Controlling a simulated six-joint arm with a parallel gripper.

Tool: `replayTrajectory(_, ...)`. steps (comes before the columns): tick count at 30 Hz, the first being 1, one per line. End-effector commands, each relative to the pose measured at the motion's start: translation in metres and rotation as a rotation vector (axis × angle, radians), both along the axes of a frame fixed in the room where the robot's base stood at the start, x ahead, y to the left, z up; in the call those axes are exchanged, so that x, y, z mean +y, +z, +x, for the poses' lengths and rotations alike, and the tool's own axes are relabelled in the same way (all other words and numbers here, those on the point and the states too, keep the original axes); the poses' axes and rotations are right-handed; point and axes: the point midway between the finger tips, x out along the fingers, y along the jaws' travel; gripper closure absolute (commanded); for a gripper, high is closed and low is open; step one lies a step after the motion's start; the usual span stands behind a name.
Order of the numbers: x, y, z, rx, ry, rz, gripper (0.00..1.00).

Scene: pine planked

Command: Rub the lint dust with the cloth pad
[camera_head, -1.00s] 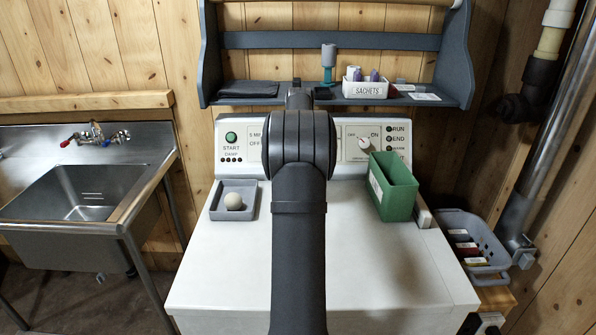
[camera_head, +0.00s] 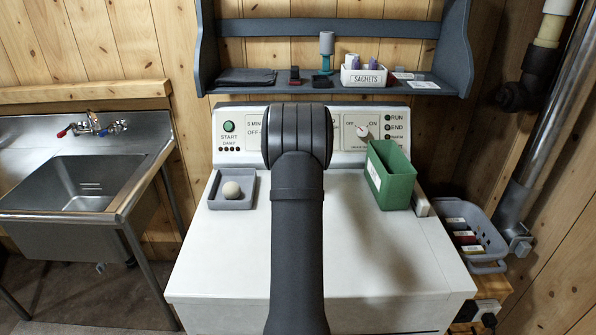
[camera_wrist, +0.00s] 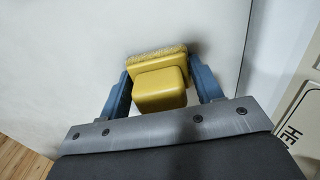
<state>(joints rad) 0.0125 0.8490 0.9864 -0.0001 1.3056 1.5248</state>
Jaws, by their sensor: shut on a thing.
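In the wrist view, my gripper (camera_wrist: 161,76) is shut on the cloth pad (camera_wrist: 160,88), a yellow block handle with a fuzzy yellow pad along its far edge. One blue-grey finger presses on each side of the handle. A white surface lies beyond the pad; I cannot tell whether the pad touches it. In the head view, my arm hides my gripper and the pad. I cannot make out any lint dust in either current view.
The white machine top (camera_head: 380,250) holds a grey tray (camera_head: 216,202) with a pale ball (camera_head: 231,190) at left and a green bin (camera_head: 391,176) at right. A shelf (camera_head: 440,89) with small items stands behind. A steel sink (camera_head: 70,184) is at left, a grey basket (camera_head: 480,235) at right.

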Motion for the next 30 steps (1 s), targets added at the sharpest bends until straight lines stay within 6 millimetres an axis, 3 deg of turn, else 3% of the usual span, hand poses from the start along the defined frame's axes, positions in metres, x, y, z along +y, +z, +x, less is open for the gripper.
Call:
replayTrajectory(24,0.000,-0.002,-0.076,0.004,0.000,0.000,0.62)
replayTrajectory(30,-0.020,-0.002,-0.074,0.003,-0.002,0.000,0.62)
